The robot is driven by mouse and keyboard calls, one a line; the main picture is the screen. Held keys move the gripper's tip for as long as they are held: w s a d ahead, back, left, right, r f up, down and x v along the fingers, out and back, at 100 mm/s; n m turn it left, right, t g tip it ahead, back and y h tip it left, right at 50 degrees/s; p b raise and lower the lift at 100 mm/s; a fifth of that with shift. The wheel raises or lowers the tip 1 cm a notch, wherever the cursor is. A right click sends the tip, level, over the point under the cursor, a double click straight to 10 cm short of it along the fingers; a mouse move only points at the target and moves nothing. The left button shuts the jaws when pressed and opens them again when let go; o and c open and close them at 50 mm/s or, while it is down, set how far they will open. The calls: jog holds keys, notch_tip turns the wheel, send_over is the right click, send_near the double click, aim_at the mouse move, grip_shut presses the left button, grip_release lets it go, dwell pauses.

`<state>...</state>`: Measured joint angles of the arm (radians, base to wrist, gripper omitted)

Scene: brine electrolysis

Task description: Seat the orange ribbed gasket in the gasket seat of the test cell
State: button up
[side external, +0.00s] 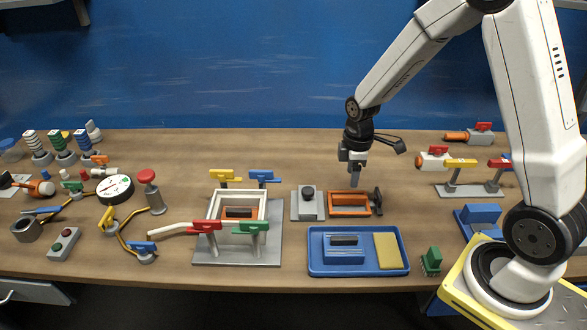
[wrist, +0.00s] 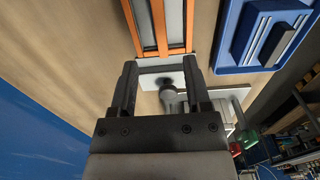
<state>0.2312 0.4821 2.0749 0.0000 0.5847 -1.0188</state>
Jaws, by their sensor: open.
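The test cell (side external: 238,194) is a pale square frame on a grey plate, with an orange part and a dark block inside. The gasket seat itself cannot be clearly told. My gripper (side external: 357,182) is above the orange frame, pointing down. In the wrist view my gripper (wrist: 160,66) is open, with nothing gripped.
A grey block with a black knob (side external: 308,192) stands between cell and frame. A dark clamp-like part (side external: 377,201) stands at the frame's right. Yellow, blue, red and green clamp handles surround the cell. A blue tray (side external: 358,271) lies in front. Bare table lies behind.

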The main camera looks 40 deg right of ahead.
aim_at(350, 196)
jog(key=shift+f, duration=0.15)
jog(key=shift+f, duration=1.15)
jog(key=shift+f, duration=2.6)
grip_shut()
